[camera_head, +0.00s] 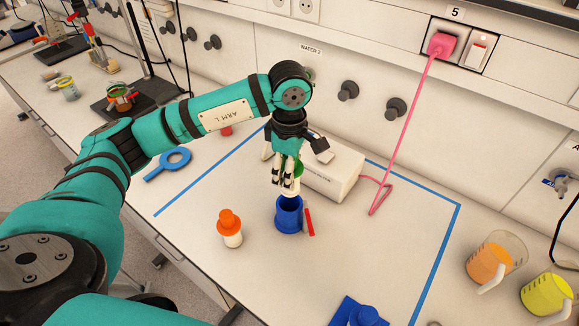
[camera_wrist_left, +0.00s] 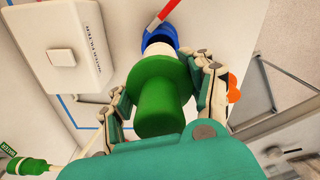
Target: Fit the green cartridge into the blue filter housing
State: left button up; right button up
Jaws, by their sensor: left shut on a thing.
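The green cartridge (camera_wrist_left: 160,92) is gripped between the fingers of my left gripper (camera_head: 286,182), and its white lower end (camera_wrist_left: 157,48) points at the blue filter housing. In the head view the fingers hide most of the cartridge. The blue filter housing (camera_head: 289,217) stands upright on the bench, open at the top, with a red lever (camera_head: 309,222) at its right side. The cartridge's lower end is at or just above the housing's mouth; I cannot tell whether it has entered. The housing also shows in the wrist view (camera_wrist_left: 163,30), partly hidden behind the cartridge. My right gripper is out of view.
A white filter box (camera_head: 335,174) stands close behind the housing. An orange-capped bottle (camera_head: 231,229) is to the left front. A blue ring wrench (camera_head: 172,163) lies further left. A blue part (camera_head: 360,313) is at the front edge. Orange (camera_head: 489,262) and yellow (camera_head: 547,293) jugs stand right.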

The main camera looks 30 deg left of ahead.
pick_arm(q)
jog(key=shift+a+f, duration=0.1)
jog(key=shift+f, duration=0.55)
jog(key=shift+f+b, duration=0.9)
jog(key=shift+f, duration=0.5)
jog(key=shift+r, duration=0.15)
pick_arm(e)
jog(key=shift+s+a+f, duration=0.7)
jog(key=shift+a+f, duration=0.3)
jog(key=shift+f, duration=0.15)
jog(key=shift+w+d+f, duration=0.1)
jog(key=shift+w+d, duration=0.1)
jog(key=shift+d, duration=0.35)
pick_arm(q)
jog(key=shift+b, duration=0.55)
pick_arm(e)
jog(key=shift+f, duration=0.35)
pick_arm(q)
jog(key=shift+f+b, duration=0.3)
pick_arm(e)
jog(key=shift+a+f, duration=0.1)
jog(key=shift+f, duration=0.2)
